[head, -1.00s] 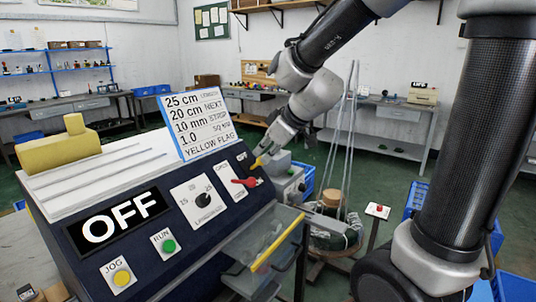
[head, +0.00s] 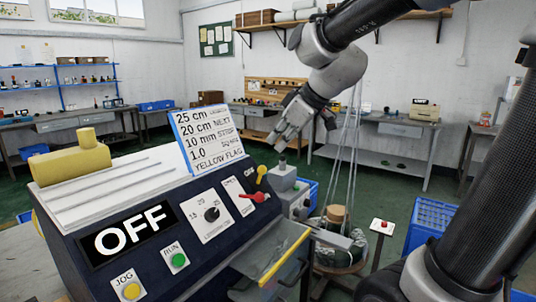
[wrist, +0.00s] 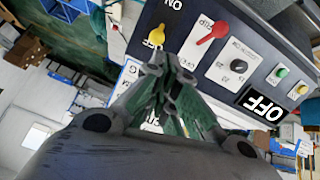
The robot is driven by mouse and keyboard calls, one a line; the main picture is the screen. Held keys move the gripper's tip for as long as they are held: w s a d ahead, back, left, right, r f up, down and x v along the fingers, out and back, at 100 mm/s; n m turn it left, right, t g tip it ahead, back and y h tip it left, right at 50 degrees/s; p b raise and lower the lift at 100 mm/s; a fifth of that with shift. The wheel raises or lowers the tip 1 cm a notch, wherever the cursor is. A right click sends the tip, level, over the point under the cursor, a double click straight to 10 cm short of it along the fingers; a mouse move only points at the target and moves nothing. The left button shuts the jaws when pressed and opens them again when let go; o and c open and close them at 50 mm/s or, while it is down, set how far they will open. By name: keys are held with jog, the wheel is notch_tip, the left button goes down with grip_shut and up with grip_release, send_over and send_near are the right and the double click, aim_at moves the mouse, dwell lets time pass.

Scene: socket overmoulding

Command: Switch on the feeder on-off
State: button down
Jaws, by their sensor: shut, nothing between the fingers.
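The feeder machine's sloped dark panel (head: 146,262) carries a display (head: 128,232) reading OFF. A yellow-knobbed lever (head: 261,172) stands at the panel's far right end, beside a red lever (head: 252,197). The yellow lever (wrist: 156,36) and red lever (wrist: 212,32) also show in the wrist view, with part of a label reading ON near the yellow one. My gripper (head: 280,146) is shut and empty, above and a little right of the yellow lever, apart from it in the head view. Its fingertips (wrist: 164,72) point toward the panel in the wrist view.
The panel also has a black dial (head: 211,214), a green RUN button (head: 179,260) and a yellow JOG button (head: 131,290). A card (head: 207,140) stands on top of the machine. A grey box (head: 285,180) and a clear tray with a yellow edge (head: 284,257) are close by.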

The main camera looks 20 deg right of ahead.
jog(key=shift+v, duration=1.15)
jog(key=w+a+n+g, duration=0.3)
jog(key=w+a+n, duration=0.1)
jog(key=a, duration=0.7)
jog(key=w+d+r+h, duration=0.1)
jog(key=w+r+h, duration=0.1)
jog(key=h, duration=0.1)
jog(key=shift+d+r, duration=0.1)
jog(key=shift+d, duration=0.25)
